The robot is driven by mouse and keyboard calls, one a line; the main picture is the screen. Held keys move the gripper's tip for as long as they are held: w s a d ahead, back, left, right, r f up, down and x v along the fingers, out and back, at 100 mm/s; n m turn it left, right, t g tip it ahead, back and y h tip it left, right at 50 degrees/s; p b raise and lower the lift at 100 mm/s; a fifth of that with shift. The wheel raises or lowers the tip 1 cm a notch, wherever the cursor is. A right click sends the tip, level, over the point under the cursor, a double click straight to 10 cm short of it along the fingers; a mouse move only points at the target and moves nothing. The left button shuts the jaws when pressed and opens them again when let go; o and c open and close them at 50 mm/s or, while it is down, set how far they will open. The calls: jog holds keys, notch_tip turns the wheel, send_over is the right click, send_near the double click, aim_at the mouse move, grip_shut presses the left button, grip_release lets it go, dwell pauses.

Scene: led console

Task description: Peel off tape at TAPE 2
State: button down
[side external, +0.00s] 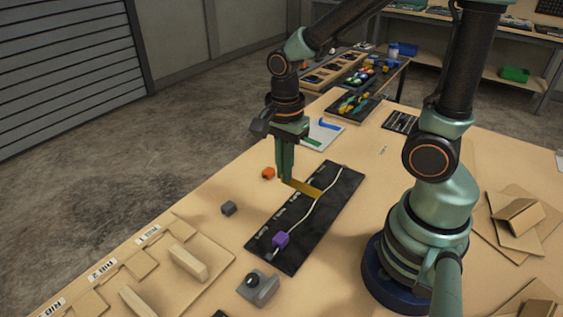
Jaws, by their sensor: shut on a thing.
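A black board (331,213) lies on the wooden table with a wavy white cable (318,207) running along it. Small white labels on the board are too small to read, so I cannot tell which one is TAPE 2. A golden-yellow tape strip (304,188) reaches from the board's left edge across toward the cable. My gripper (283,179) points down at the board's upper left edge and is shut on the strip's left end. A purple block (281,240) sits over the cable near the board's lower end.
An orange block (268,173) lies just left of my gripper, and a grey block (228,208) lies farther left. A grey box with a black knob (258,288) stands below the board. Wooden fixtures (188,262) fill the lower left. Dark trays (355,106) stand behind.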

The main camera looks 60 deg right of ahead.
notch_tip(320, 180, up, 13)
jog(key=shift+f, duration=0.2)
dwell(0.5)
jog(key=shift+d, duration=0.1)
